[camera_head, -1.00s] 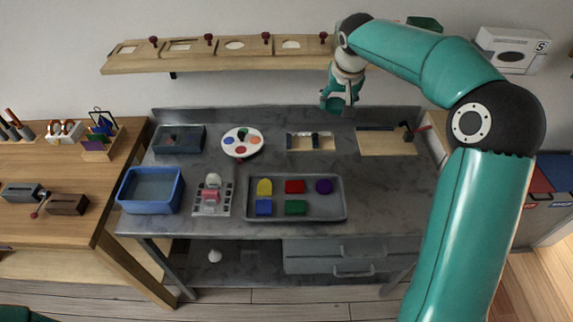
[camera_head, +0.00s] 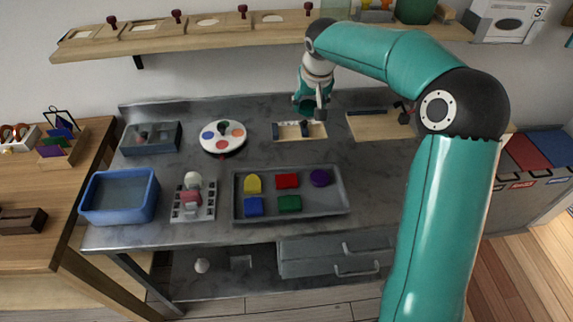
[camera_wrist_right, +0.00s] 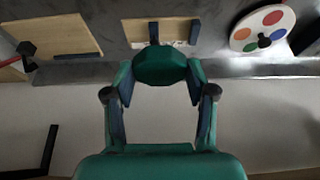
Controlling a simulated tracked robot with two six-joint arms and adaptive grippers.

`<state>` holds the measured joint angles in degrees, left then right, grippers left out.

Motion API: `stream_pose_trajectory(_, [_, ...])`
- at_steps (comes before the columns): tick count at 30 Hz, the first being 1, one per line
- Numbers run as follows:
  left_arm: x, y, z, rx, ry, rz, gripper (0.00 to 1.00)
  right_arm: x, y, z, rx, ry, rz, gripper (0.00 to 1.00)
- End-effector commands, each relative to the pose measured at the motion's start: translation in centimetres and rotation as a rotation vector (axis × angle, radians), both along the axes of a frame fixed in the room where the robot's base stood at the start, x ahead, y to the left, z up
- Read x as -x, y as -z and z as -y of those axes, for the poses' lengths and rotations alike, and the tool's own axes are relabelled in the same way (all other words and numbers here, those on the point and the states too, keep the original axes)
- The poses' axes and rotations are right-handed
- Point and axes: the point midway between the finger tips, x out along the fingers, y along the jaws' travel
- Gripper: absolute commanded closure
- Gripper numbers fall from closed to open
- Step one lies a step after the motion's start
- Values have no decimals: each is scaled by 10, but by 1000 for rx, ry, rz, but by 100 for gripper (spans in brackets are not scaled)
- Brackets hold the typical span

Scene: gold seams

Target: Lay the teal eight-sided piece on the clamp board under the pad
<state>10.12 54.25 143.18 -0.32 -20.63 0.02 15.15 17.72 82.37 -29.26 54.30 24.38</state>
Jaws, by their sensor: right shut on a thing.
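My right gripper (camera_head: 311,108) is shut on the teal eight-sided piece (camera_wrist_right: 160,66), which lies between its fingertips in the right wrist view. The gripper is held in the air near the back of the grey bench, apart from the boards. A wooden board with a dark clamp (camera_head: 378,126), which looks like the clamp board, lies at the back right of the bench. It also shows at the left of the right wrist view (camera_wrist_right: 62,42). The underside of its pad is not clear. My left gripper is not in view.
A small board with dark blocks (camera_head: 286,132) lies below the gripper. A round palette with coloured spots (camera_head: 223,151), a blue bin (camera_head: 90,213) and a grey tray of coloured pieces (camera_head: 340,207) are to the left and front. A wooden shelf (camera_head: 190,45) runs above.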

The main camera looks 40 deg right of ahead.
Motion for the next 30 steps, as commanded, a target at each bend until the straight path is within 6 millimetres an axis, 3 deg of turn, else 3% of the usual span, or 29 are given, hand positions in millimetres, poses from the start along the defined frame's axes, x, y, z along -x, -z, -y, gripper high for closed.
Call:
stream_pose_trajectory(15, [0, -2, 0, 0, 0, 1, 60, 3, 125, 2, -1, 4, -5, 82])
stream_pose_trajectory(25, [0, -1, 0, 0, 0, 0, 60, 3, 156, 2, -2, 5, -3, 82])
stream_pose_trajectory(30, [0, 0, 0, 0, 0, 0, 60, 3, 181, 2, -1, 6, -4, 82])
